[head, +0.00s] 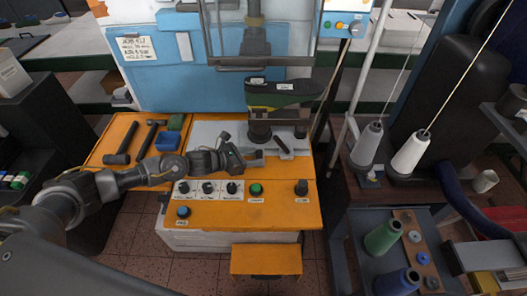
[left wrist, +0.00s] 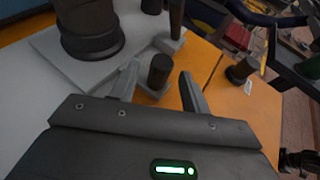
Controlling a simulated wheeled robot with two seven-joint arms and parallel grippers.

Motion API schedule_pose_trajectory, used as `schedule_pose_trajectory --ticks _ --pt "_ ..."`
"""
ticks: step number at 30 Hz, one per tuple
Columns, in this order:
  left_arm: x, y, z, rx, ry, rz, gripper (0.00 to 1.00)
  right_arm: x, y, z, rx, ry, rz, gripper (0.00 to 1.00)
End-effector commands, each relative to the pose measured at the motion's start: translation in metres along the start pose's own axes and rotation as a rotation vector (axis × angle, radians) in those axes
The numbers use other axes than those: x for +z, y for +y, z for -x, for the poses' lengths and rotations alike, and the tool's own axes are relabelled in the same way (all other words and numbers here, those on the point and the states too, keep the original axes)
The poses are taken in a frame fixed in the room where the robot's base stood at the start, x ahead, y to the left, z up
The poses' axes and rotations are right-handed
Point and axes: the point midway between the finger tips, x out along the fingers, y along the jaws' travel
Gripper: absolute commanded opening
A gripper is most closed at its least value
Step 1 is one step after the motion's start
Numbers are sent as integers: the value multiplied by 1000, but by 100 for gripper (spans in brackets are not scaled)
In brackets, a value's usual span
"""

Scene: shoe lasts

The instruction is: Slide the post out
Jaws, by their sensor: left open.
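A short dark post (left wrist: 158,72) stands upright on a small grey block in the left wrist view. My left gripper (left wrist: 159,78) is open, with one finger on each side of the post and gaps visible between. In the head view my left gripper (head: 246,159) is low over the right part of the orange bench, beside a grey plate; I cannot clearly make out the post there. A second dark post (left wrist: 176,18) stands on another grey block farther off. My right gripper is in neither view.
A shoe last (head: 280,93) sits on the machine's thick dark pedestal (left wrist: 92,32), close behind the gripper. Knobs (head: 256,189) line the front panel. Hammers (head: 122,140) and a blue box (head: 168,141) lie to the left. Thread cones (head: 410,152) stand at the right.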

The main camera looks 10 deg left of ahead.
Motion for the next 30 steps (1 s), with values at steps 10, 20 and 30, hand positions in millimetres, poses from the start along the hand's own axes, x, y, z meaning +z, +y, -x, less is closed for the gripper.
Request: schedule_pose_trajectory --ticks 10,20,30 --pt "1 0 -45 1 -1 2 46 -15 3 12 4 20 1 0" --pt "0 1 -50 1 0 1 46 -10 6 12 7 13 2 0" --pt "0 0 -50 1 0 1 6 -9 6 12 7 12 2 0"
